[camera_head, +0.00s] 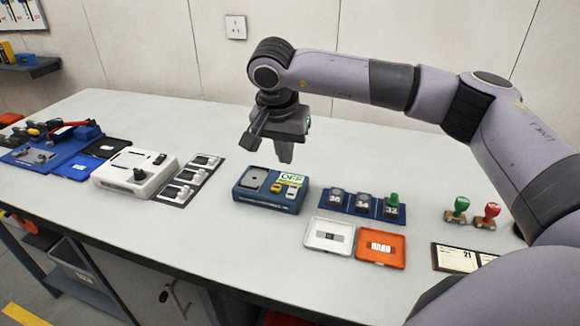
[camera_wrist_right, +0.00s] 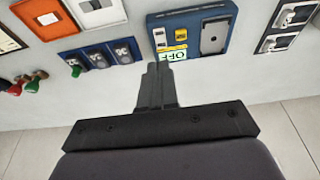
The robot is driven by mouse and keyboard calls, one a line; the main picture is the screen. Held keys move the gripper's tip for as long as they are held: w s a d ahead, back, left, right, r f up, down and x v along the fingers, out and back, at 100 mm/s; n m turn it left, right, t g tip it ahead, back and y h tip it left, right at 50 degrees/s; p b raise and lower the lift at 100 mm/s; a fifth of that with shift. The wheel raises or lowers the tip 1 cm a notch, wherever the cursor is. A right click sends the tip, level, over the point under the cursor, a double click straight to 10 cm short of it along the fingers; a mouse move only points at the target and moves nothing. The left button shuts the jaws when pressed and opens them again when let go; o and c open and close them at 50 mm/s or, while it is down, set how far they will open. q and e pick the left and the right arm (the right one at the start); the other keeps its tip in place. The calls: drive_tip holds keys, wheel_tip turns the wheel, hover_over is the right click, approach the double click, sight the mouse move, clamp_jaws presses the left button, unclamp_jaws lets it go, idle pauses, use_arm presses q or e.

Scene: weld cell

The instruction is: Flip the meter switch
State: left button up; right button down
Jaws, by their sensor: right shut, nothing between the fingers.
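A blue box (camera_head: 270,192) stands on the bench with a grey plate, a green-and-white OFF label and small yellow-marked parts on its top; I cannot tell for sure that it is the meter. It also shows in the right wrist view (camera_wrist_right: 192,35), upside down. A white box (camera_head: 134,172) with a dark knob and a small black switch-like part stands to its left. My right gripper (camera_head: 284,158) is shut and empty, pointing down above the back of the blue box. In the wrist view its fingers (camera_wrist_right: 158,70) appear just short of the OFF label, apart from it. My left gripper is out of view.
A panel of switches (camera_head: 190,180) lies between the two boxes. Blue numbered modules (camera_head: 362,203), a white tray (camera_head: 329,236) and an orange tray (camera_head: 381,246) lie right of the blue box, with green and red stamps (camera_head: 487,216) beyond. The bench behind is clear.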

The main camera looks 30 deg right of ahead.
drive_tip(key=shift+v, duration=1.15)
drive_tip(key=shift+s+f, duration=0.15)
drive_tip(key=shift+s, duration=0.1)
